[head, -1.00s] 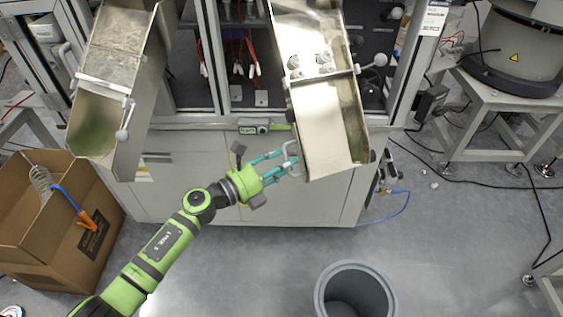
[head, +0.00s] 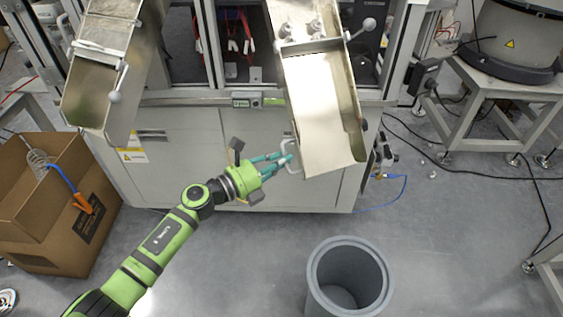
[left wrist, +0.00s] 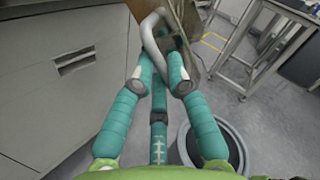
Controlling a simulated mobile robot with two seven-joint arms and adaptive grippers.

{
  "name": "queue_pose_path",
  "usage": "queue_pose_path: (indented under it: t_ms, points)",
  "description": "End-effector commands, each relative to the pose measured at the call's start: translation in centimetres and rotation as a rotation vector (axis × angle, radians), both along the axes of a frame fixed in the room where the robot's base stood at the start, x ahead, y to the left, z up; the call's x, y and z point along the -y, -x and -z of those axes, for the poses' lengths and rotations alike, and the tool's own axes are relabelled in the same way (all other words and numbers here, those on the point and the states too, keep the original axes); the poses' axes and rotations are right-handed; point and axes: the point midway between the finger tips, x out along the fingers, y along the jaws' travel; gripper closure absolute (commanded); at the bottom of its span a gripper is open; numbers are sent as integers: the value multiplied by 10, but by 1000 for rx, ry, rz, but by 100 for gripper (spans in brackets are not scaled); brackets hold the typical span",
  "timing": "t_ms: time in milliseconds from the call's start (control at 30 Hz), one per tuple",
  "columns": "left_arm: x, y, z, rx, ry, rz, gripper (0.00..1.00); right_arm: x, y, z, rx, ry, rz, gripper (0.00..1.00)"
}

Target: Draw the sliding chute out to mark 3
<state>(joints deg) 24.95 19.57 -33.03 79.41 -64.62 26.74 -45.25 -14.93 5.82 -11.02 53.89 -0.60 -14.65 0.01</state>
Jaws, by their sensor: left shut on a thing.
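The sliding chute (head: 318,115) is the metal trough at the centre right of the head view, sloping down towards the front. A grey loop handle (head: 293,168) stands on its left side near the lower end. My left gripper (head: 287,160) is shut on this handle, with its teal fingers around the bar. The left wrist view shows the handle (left wrist: 149,38) between the fingertips and part of the chute behind it. A clamp bar with a ball knob (head: 369,24) crosses the chute higher up. No numbered marks can be made out. My right gripper is not in view.
A second metal chute (head: 90,95) hangs at the left. A grey bin (head: 348,278) stands on the floor in front of the sliding chute. A cardboard box (head: 50,215) is at the lower left. The cabinet (head: 185,150) stands behind my gripper. Floor between box and bin is clear.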

Motion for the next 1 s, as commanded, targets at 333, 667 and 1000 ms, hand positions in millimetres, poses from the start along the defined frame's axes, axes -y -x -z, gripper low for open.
queue_pose_path:
  t_ms: [333, 667, 1000]
  points:
    - [2, 2, 12, 2, 0, 11, 100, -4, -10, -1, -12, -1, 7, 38]
    - [2, 2, 11, 2, 0, 9, 59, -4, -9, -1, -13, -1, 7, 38]
    - [-3, 4, 11, 3, 1, 7, 59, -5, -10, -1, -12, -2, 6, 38]
